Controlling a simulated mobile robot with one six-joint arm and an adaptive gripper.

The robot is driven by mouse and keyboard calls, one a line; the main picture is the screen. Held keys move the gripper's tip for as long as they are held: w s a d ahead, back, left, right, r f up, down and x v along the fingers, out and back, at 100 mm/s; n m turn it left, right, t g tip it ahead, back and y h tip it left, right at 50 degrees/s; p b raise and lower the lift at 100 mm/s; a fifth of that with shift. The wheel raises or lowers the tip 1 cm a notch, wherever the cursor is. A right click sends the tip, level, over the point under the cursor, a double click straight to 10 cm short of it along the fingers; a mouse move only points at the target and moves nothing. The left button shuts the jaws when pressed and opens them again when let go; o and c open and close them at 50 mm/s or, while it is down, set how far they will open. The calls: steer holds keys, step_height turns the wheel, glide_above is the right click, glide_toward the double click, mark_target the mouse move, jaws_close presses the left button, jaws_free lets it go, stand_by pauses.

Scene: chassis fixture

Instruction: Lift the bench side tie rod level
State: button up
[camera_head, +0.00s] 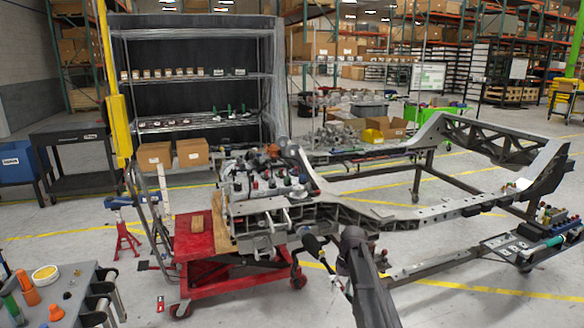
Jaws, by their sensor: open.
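A tie rod (334,277) sticks out from the front of the chassis at low centre. It has a black sleeve (316,250) at its upper left and a thin pale rod that slopes down to the right, so it is tilted. My dark arm rises from the bottom edge, just right of the rod. My gripper (348,252) appears at its upper end, close beside the rod. It is open, with nothing seen held in it. The fingers are dark and hard to make out, and I cannot tell if they touch the rod.
The grey chassis frame (400,214) spans the centre and right. A red cart (205,245) stands under the engine (268,180). A grey bench (75,300) with small parts is at lower left. A red stand (127,240) is behind it.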

steer(key=s+f+m+t+h+b, duration=0.15)
steer(key=s+f+b, duration=0.35)
steer(key=s, duration=0.8)
steer(key=s+f+m+b, duration=0.2)
steer(key=s+f+b, duration=0.25)
steer(key=s, duration=0.75)
step_height(320, 180, up, 18)
steer(key=p, duration=1.8)
steer(key=shift+w+d, duration=0.2)
steer(key=shift+d, duration=0.25)
